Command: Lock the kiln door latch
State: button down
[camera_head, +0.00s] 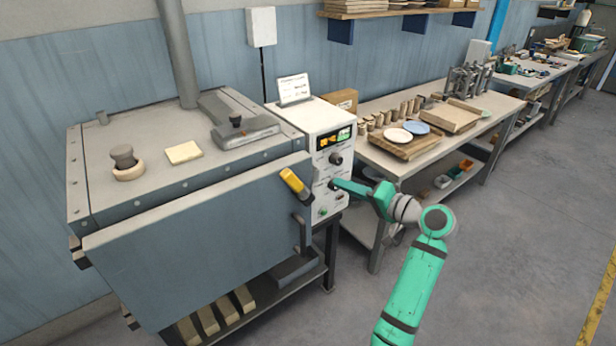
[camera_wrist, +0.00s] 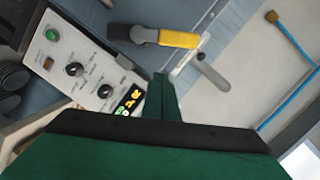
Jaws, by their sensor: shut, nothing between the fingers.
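The kiln (camera_head: 100,185) is a grey-blue metal box, and its door (camera_head: 200,235) covers the front. I cannot tell whether the door is fully flush. The latch handle (camera_head: 293,181) has a yellow grip and sits at the door's upper right edge, tilted. In the wrist view the yellow latch handle (camera_wrist: 178,39) joins a dark grey end at its left. My gripper (camera_head: 336,183) is shut and empty, just right of the latch in front of the control panel. Its fingers (camera_wrist: 163,84) show below the latch in the wrist view, apart from it.
The white control panel (camera_head: 333,168) with knobs and a lit display is close beside my gripper. A dark bar handle (camera_head: 300,232) sits on the door below the latch. A workbench (camera_head: 487,103) with pottery stands to the right. The floor (camera_head: 520,260) at right is clear.

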aim_at(294, 184)
jog(key=r, duration=0.3)
jog(key=shift+s+d+r+n+y, duration=0.1)
jog(key=shift+d+n+y, duration=0.1)
jog(key=shift+n+y, duration=0.2)
jog(key=w+a+f, duration=0.3)
jog(key=w+a, duration=0.1)
jog(key=a, duration=0.6)
jog(key=shift+w+a+f, duration=0.15)
jog(key=shift+w, duration=0.1)
jog(key=shift+w, duration=0.1)
